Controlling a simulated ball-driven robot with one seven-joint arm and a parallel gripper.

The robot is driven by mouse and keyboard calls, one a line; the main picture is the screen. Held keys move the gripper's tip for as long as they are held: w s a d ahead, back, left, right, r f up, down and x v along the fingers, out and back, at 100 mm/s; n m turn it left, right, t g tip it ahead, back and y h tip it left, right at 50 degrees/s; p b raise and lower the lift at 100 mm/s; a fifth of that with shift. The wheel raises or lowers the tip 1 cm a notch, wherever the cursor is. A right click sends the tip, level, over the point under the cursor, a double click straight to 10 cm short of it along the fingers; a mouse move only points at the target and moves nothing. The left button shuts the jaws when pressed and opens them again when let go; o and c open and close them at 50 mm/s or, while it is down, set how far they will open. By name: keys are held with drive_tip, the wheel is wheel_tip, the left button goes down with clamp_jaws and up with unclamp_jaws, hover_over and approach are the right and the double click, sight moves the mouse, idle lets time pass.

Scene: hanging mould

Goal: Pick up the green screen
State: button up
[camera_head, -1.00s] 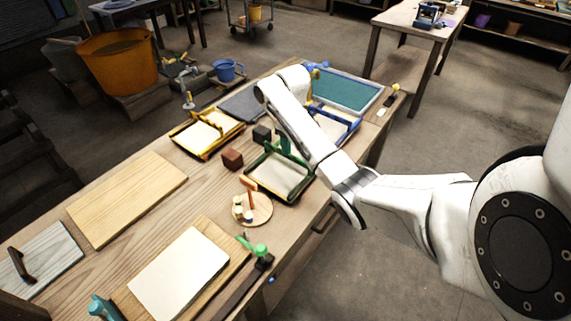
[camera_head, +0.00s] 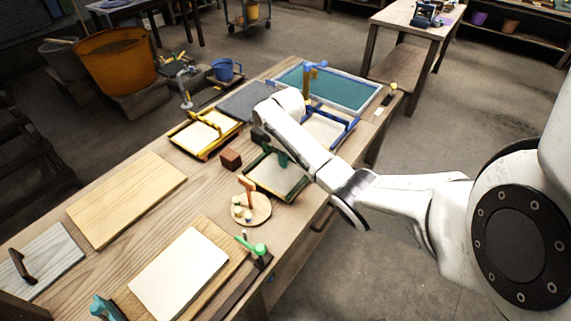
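The green screen (camera_head: 275,178) is a pale panel in a dark frame with green parts, lying on the wooden workbench near the middle of the picture. My white arm passes over its upper right side and hides part of its green bar. A dark green upright piece (camera_head: 283,158) shows beside the arm at the frame's far edge.
A yellow-framed screen (camera_head: 185,138) lies left of it, and a blue-framed screen (camera_head: 327,131) lies behind my arm. A brown block (camera_head: 230,159) and a round wooden board (camera_head: 262,210) are close by. A large teal panel (camera_head: 345,92) lies at the bench's far end.

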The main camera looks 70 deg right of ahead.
clamp_jaws()
drive_tip(key=shift+r, duration=0.15)
